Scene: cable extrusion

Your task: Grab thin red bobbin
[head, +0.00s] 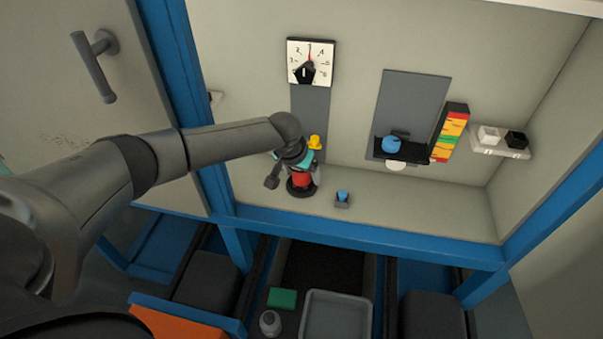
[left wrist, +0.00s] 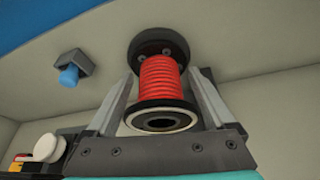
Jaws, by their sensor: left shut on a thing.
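In the left wrist view the bobbin (left wrist: 159,80) shows red winding between a dark flange and a pale-rimmed flange with a central hole. My left gripper (head: 299,172) is at the bobbin, and its fingers (left wrist: 163,92) lie on both sides of it, shut on it. The gripper partly hides the bobbin in the head view. My right gripper is not in view.
A small grey holder with a blue piece (head: 342,199) stands right of the bobbin. A dial (head: 311,62) is on the wall above. A black ledge with a blue piece (head: 392,144) and a coloured stack (head: 450,132) are farther right. The right shelf surface is clear.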

